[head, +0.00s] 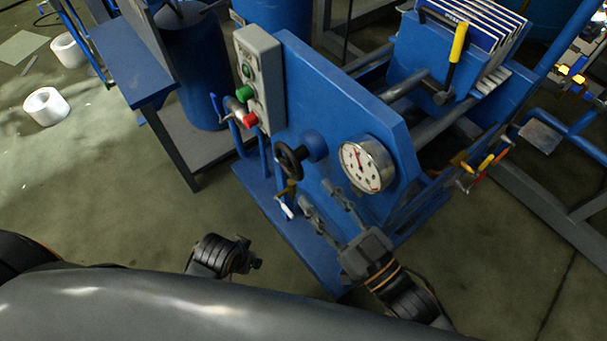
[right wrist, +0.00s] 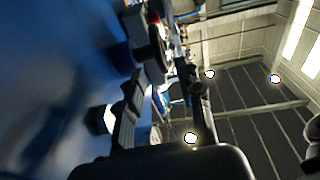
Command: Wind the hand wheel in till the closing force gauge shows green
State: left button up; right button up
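The black hand wheel (head: 291,158) sits on the front of the blue press end plate (head: 325,118) in the head view. The round closing force gauge (head: 366,164) is to its right, with a white face and some red marking; its needle reading is too small to tell. My right gripper (head: 316,193) is open and empty, its two fingers apart, just below the wheel and the gauge. In the right wrist view its fingers (right wrist: 160,85) also stand apart, with a dark round knob or wheel (right wrist: 151,48) beyond them. My left gripper (head: 252,257) is low, left of the press; its fingers are unclear.
A grey control box (head: 258,75) with green and red buttons stands left of the wheel. A small white-tipped valve handle (head: 287,210) hangs below the wheel. A yellow-gripped lever (head: 457,42) and a plate stack (head: 475,22) are behind.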

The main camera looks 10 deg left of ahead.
jog(key=v, duration=0.2)
jog(key=shift+s+d, duration=0.25)
jog(key=shift+f, duration=0.1)
dwell(0.6)
